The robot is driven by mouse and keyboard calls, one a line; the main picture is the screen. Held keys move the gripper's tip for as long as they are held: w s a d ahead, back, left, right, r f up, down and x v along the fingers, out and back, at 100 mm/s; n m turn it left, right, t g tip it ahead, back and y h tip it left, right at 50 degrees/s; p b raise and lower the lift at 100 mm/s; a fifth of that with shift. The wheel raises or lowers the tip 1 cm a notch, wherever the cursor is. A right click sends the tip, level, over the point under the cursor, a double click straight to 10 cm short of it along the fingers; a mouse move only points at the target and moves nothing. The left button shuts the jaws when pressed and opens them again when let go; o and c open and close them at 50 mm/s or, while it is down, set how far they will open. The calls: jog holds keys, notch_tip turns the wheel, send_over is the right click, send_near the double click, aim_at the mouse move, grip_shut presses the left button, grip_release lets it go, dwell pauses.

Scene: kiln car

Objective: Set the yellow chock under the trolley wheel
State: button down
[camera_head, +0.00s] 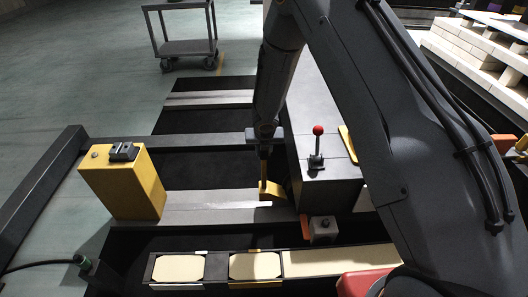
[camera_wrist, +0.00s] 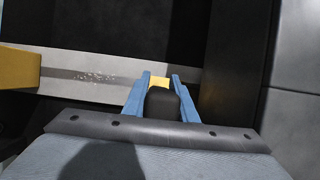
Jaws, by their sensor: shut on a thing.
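The yellow chock (camera_head: 272,190) is a small yellow piece low in the gap beside the grey cabinet, at the end of my gripper (camera_head: 264,156). In the wrist view my gripper (camera_wrist: 162,95) has its blue fingers closed around a dark, rounded part, with the yellow of the chock (camera_wrist: 160,81) showing just beyond it. I cannot tell whether the chock touches the surface below. A grey wheeled trolley (camera_head: 187,47) stands on the floor at the back, its small dark wheels (camera_head: 167,65) showing. A small yellow patch lies beside its right wheel; I cannot tell what it is.
A yellow box (camera_head: 123,184) with a black top fitting stands at left. The grey cabinet (camera_head: 322,135) with a red-knobbed lever (camera_head: 317,142) is close to my gripper's right. A tray with pale blocks (camera_head: 179,268) lies in front. Open floor (camera_head: 80,70) is at upper left.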

aim_at(264, 163)
jog(key=shift+w+f+b, duration=0.2)
jog(key=shift+f+b, duration=2.45)
jog(key=shift+b, duration=1.6)
jog(key=shift+f+b, duration=0.85)
jog(key=shift+b, duration=0.5)
dwell(0.4)
jog(key=c, duration=1.4)
grip_release()
jog(key=shift+s, duration=0.1)
jog(key=shift+o, duration=0.2)
jog(key=shift+s+f, duration=0.2)
jog(key=shift+f, duration=0.05)
jog(key=shift+r, duration=0.25)
